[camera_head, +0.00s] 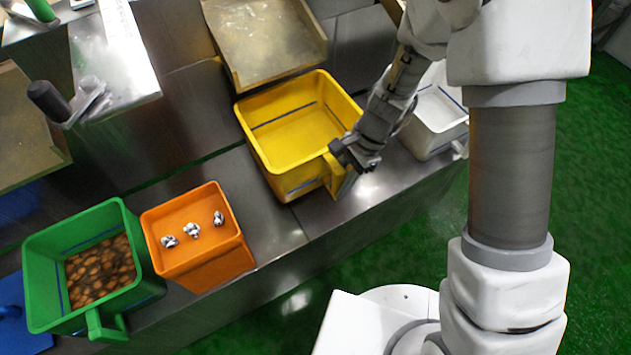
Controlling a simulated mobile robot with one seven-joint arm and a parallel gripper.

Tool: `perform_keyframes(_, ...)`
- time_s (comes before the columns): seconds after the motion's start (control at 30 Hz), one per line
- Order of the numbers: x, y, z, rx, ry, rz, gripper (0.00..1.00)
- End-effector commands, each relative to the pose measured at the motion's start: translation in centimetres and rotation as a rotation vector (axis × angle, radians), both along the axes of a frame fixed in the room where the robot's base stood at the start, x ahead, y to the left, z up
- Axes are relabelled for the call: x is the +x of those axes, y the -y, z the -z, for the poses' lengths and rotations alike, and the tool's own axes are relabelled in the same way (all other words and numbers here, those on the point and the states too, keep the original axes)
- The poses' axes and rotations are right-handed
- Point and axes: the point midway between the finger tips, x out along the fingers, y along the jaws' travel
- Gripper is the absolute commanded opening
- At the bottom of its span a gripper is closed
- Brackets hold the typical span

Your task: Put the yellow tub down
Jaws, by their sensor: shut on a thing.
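The yellow tub (300,145) is an open, empty-looking rectangular tub with a dark line around its inner wall. It is over the metal counter, near the front edge; I cannot tell whether its base touches the metal. My gripper (342,172) is at the tub's near right side and shut on its yellow handle. The fingertips are partly hidden by the gripper's own body. The tub looks about upright.
An orange bin (197,245) with several small silvery parts on top and a green tub (45,262) with brown round pieces stand at left. A white tub (436,118) is close on the right. A tray (240,75) lies behind. Bare metal counter (272,205) shows between orange and yellow.

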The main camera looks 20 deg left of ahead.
Motion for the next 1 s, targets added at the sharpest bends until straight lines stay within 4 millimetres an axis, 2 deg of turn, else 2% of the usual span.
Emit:
perform_keyframes(0.3,0.0,0.0,5.4,0.0,0.0,0.001,0.0)
perform_keyframes(0.47,0.1,0.0,6.7,0.001,0.001,-0.001,0.0)
perform_keyframes(0.67,0.0,0.0,9.5,0.001,-0.001,-0.001,0.0)
perform_keyframes(0.93,0.1,0.0,9.7,0.001,0.002,0.0,0.0)
perform_keyframes(0.97,0.0,0.0,9.7,0.0,0.0,0.001,0.29)
perform_keyframes(1.0,0.0,0.0,9.7,0.0,0.0,0.001,0.36)
